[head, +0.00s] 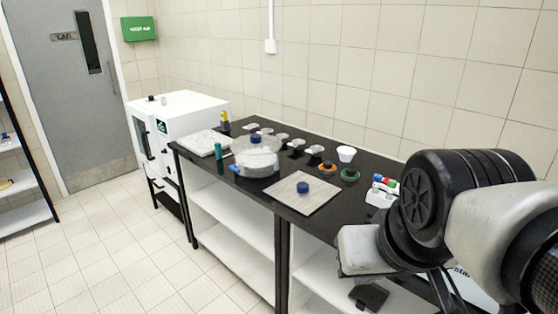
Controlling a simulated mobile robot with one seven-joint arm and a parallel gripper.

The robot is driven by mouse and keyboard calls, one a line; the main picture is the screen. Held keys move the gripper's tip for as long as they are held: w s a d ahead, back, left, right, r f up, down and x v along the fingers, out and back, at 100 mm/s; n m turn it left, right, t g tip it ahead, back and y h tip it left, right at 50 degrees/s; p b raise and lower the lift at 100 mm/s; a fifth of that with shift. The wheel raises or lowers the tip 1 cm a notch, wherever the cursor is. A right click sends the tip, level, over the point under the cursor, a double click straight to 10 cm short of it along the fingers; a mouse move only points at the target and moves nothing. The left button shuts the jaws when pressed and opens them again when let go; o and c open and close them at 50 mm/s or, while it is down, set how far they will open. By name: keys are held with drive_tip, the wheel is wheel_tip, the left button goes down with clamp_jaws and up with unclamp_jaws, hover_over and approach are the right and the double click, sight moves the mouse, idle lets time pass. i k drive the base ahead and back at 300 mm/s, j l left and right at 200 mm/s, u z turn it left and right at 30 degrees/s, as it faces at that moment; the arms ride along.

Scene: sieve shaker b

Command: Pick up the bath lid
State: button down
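A flat, square, pale plate with a blue knob, which looks like the bath lid (289,199), lies on the black bench top (322,222), near its front edge. A round, clear vessel (258,161) with its own blue knob stands just behind and left of it. My arm fills the right foreground. The end of my arm, with my gripper (370,296), hangs low at the bottom right, in front of the bench and apart from the plate. Its fingers are too dark and partly hidden to tell whether they are open.
Several small dishes and cups stand along the back of the bench, with a white cup (346,154) near the wall. A marbled slab (206,143) and a green bottle (218,152) are at the left end. A white cabinet (190,118) stands beyond. The floor on the left is clear.

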sight(305, 193)
drive_tip(key=z, duration=1.5)
drive_tip(key=i+j, duration=0.1)
drive_tip(key=j, duration=0.4)
drive_tip(key=i+j, duration=0.1)
drive_tip(key=j, duration=0.4)
drive_tip(key=i+j, duration=0.15)
drive_tip(key=j, duration=0.35)
drive_tip(key=i+j, duration=0.1)
drive_tip(key=j, duration=0.45)
drive_tip(key=i+j, duration=0.1)
drive_tip(key=j, duration=0.4)
drive_tip(key=i+j, duration=0.1)
drive_tip(key=j, duration=0.4)
